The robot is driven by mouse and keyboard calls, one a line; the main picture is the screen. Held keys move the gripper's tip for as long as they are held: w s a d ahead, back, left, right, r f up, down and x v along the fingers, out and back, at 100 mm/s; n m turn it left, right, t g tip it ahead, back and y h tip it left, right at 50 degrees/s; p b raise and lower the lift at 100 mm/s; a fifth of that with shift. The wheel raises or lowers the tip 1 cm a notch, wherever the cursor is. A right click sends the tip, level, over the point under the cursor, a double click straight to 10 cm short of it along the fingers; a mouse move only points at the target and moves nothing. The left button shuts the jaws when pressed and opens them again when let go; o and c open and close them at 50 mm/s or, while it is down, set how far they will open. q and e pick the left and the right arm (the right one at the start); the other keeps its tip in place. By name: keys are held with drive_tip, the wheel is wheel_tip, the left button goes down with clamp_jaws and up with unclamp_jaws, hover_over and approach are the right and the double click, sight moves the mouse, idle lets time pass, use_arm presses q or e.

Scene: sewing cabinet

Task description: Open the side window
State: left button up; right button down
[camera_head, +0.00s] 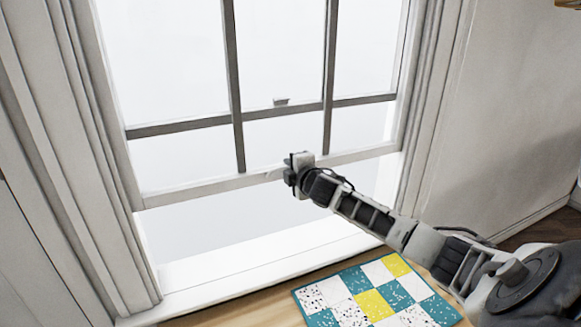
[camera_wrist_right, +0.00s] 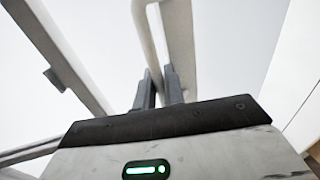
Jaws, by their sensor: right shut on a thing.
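The side window (camera_head: 200,189) is a white-framed sash window with grey bars in the head view. Its lower rail stands well above the sill, leaving an open gap below. My right gripper (camera_head: 295,168) is at this lower rail, right of its middle. In the right wrist view, its two dark fingers (camera_wrist_right: 158,90) close on a pale bar (camera_wrist_right: 150,45) of the window. I cannot tell whether this is a handle or the rail itself. My left gripper is not in view.
The white sill (camera_head: 260,257) runs below the window. A teal, white and yellow patchwork cloth (camera_head: 372,297) lies on the wooden surface in front of it. White side frames (camera_head: 100,150) border the window. A small latch (camera_head: 281,102) sits on the middle bar.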

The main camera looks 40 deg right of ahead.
drive_tip(key=shift+d+r, duration=0.1)
drive_tip(key=shift+r, duration=0.15)
drive_tip(key=c, duration=1.6)
unclamp_jaws()
drive_tip(key=shift+f, duration=0.15)
drive_tip(key=shift+s, duration=0.15)
drive_tip(key=v, duration=1.5)
drive_tip(key=shift+s+p, duration=0.3)
drive_tip(key=shift+p, duration=0.05)
